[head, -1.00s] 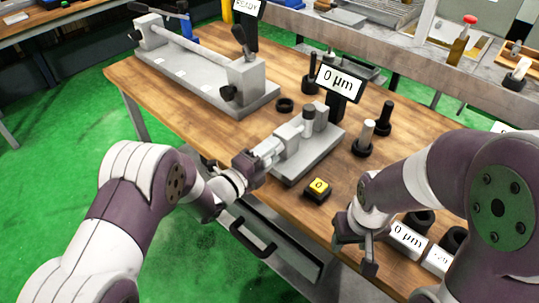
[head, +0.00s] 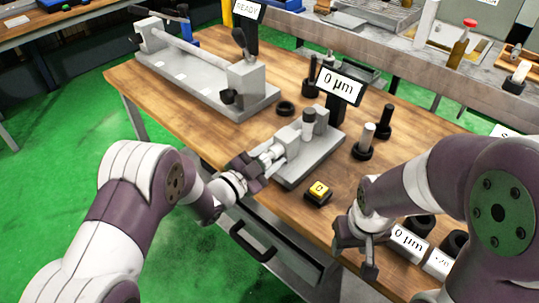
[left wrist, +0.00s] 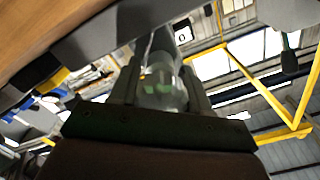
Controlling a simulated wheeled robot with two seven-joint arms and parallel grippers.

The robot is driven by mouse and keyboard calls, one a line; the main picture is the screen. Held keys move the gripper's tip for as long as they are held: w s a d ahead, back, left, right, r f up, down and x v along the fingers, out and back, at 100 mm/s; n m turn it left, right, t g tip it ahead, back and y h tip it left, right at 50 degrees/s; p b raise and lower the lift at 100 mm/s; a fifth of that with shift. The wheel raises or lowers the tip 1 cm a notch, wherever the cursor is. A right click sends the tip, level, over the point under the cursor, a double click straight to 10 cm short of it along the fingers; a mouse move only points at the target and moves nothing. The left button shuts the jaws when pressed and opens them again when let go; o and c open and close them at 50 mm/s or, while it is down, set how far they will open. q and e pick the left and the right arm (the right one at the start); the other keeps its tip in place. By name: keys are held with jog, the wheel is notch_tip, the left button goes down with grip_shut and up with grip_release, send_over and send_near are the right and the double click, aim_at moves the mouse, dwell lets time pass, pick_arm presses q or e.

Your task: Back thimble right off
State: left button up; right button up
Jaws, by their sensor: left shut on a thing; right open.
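The grey measuring fixture (head: 308,155) stands on the wooden table, with a dark-topped cylinder upright in it. Its thimble (head: 271,153) is at the fixture's left end, and it also shows in the left wrist view (left wrist: 160,88) between the fingers. My left gripper (head: 258,164) is shut on the thimble, partly hiding it. My right gripper (head: 362,247) is open and empty at the table's front edge, beside the block labelled 0 µm. The display (head: 341,83) behind the fixture reads 0 µm.
A yellow-topped button box (head: 318,193) sits in front of the fixture. A larger grey bench unit (head: 205,75) stands behind to the left. Dark pegs (head: 384,121) and a black ring (head: 285,107) stand nearby. An open drawer (head: 270,245) juts below the table's front.

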pick_arm(q)
jog(key=n, duration=0.4)
jog(key=shift+n+p, duration=0.3)
jog(key=shift+p, duration=0.1)
pick_arm(e)
jog(key=shift+r, duration=0.5)
pick_arm(q)
jog(key=n+p, duration=0.1)
jog(key=n, duration=0.3)
jog(key=shift+a+n, duration=0.1)
jog(key=shift+n, duration=0.2)
pick_arm(e)
jog(key=shift+r, duration=0.5)
pick_arm(q)
jog(key=shift+w, duration=0.1)
jog(key=o, duration=0.8)
jog(key=shift+c, duration=0.2)
jog(key=v, duration=1.2)
jog(key=shift+s+a, duration=0.25)
jog(key=shift+s, duration=0.05)
